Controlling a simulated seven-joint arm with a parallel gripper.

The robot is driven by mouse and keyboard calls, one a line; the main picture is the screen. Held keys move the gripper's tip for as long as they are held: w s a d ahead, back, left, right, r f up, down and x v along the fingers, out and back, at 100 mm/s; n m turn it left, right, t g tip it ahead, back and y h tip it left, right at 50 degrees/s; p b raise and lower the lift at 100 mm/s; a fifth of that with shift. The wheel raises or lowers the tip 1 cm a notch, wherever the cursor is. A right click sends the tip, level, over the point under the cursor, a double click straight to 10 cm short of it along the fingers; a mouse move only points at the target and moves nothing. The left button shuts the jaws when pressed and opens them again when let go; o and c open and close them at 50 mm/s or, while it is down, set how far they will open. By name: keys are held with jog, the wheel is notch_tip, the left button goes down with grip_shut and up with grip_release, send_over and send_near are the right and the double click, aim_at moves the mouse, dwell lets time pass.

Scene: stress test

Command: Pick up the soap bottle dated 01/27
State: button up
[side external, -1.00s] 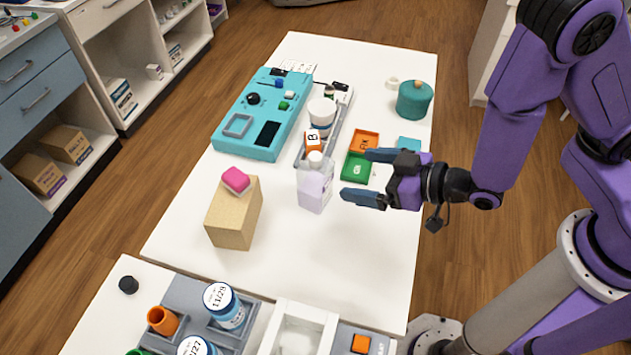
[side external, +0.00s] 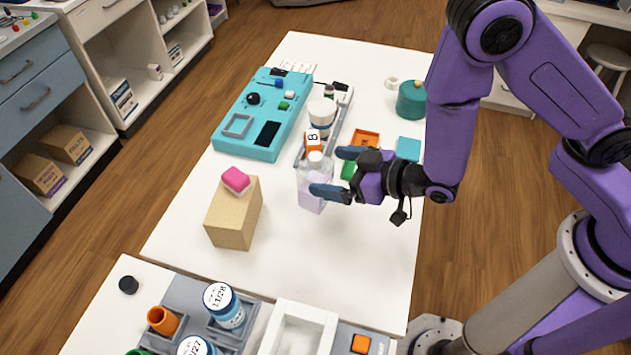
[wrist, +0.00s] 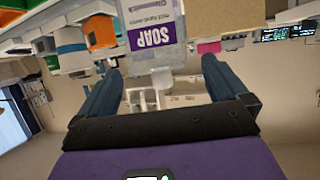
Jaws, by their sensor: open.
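The soap bottle (side external: 309,194) is a clear bottle of pale lilac liquid with a white cap, upright on the white table. In the wrist view it appears upside down, with a purple and white SOAP label (wrist: 152,28); I cannot read a date on it. My gripper (side external: 332,171) is open and level, just right of the bottle in the side view, one finger overlapping its right edge. In the wrist view the bottle lies ahead, between the lines of the two fingers (wrist: 160,78). I cannot tell whether a finger touches it.
Close behind the bottle are an orange bottle marked B (side external: 313,143), a white tub (side external: 321,113) and a grey tray. A wooden block (side external: 232,222) with a pink piece (side external: 236,181) stands left. Green and orange trays (side external: 366,138) lie behind my gripper. The front right tabletop is clear.

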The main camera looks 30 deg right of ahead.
aim_at(321, 165)
jog(key=shift+x, duration=2.55)
jog(key=shift+d, duration=0.1)
jog(key=c, duration=1.2)
jog(key=shift+c, duration=0.2)
jog(key=shift+r, duration=0.15)
jog(key=shift+r, duration=0.55)
jog(key=s+d+r, duration=0.8)
jog(key=s+r, duration=0.3)
jog(key=shift+r, duration=0.25)
